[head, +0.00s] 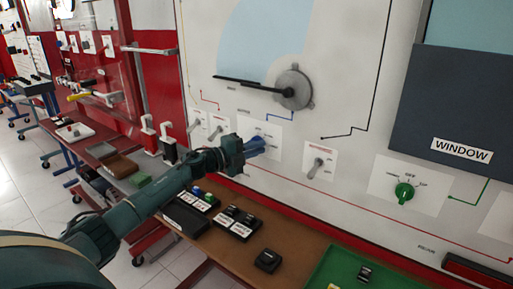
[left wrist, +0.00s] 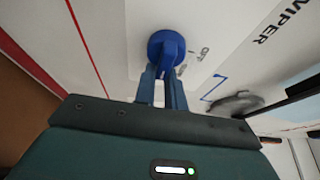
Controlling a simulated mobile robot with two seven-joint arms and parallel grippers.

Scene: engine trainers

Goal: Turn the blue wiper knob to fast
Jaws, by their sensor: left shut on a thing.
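The blue wiper knob (left wrist: 166,48) is on a white label plate on the upright board. In the left wrist view my left gripper (left wrist: 162,82) is shut on the knob's raised grip, with a finger on each side. The printed word OFF shows beside the knob; a second word is partly hidden by the fingers. In the head view my left gripper (head: 256,146) reaches the board from the left and covers most of the knob. The wiper arm (head: 250,84) lies nearly level from its round grey hub (head: 293,90) above. My right gripper is not in view.
A grey toggle switch (head: 318,166) and a green knob (head: 404,191) are on the board to the right. Below, a brown bench (head: 290,240) holds black switch blocks (head: 238,222) and a green tray (head: 318,272). The dark WINDOW panel (head: 465,105) is at far right.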

